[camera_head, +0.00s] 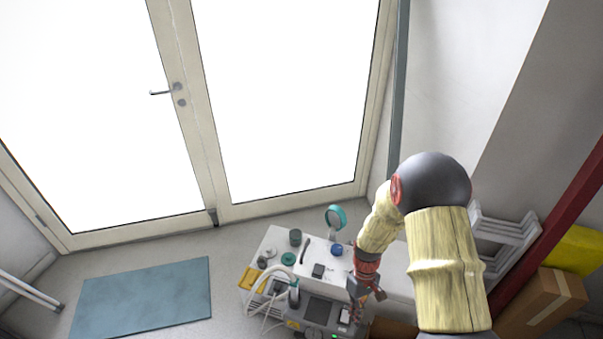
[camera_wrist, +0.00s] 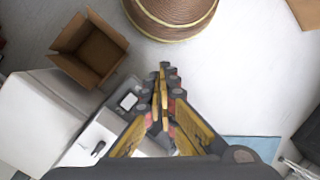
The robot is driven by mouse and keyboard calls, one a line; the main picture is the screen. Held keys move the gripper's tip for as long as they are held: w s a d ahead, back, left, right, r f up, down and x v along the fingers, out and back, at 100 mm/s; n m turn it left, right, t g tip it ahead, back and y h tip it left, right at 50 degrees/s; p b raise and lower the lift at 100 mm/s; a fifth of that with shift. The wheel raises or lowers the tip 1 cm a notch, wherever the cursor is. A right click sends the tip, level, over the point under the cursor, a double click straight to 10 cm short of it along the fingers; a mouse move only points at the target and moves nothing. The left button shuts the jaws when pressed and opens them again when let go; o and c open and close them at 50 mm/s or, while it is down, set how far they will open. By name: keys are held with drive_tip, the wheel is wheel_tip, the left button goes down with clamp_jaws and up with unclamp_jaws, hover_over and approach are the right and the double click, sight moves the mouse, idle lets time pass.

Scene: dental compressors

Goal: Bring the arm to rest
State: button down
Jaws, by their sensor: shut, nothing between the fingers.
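My arm reaches down on the right side of the head view, bent at a dark rounded elbow. My gripper (camera_head: 357,302) is low in that view, over or beside the front of a compressor unit (camera_head: 318,312); I cannot tell the exact gap. In the wrist view my gripper (camera_wrist: 163,92) points away from the camera with its yellow and dark fingers together. Nothing shows between the fingertips. A white unit with a small display (camera_wrist: 128,101) lies to the left of the fingers.
A blue mat (camera_head: 143,297) lies left on the floor. Cardboard boxes (camera_head: 541,304) and a red beam (camera_head: 548,234) stand right. The wrist view shows an open box (camera_wrist: 90,50) and a round basket (camera_wrist: 170,14).

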drive_tip(key=s+r+m+t, duration=0.2)
drive_tip(key=s+r+t, duration=0.1)
drive_tip(key=r, duration=1.1)
drive_tip(key=s+d+r+m+t, duration=0.1)
drive_tip(key=s+r+t, duration=0.2)
drive_tip(key=r, duration=1.1)
drive_tip(key=s+r+m+t, duration=0.2)
drive_tip(key=s+r, duration=0.5)
drive_tip(key=r, duration=0.8)
drive_tip(key=shift+s+d+m+t, duration=0.2)
drive_tip(key=shift+s+m+t, duration=0.15)
drive_tip(key=shift+t, duration=0.35)
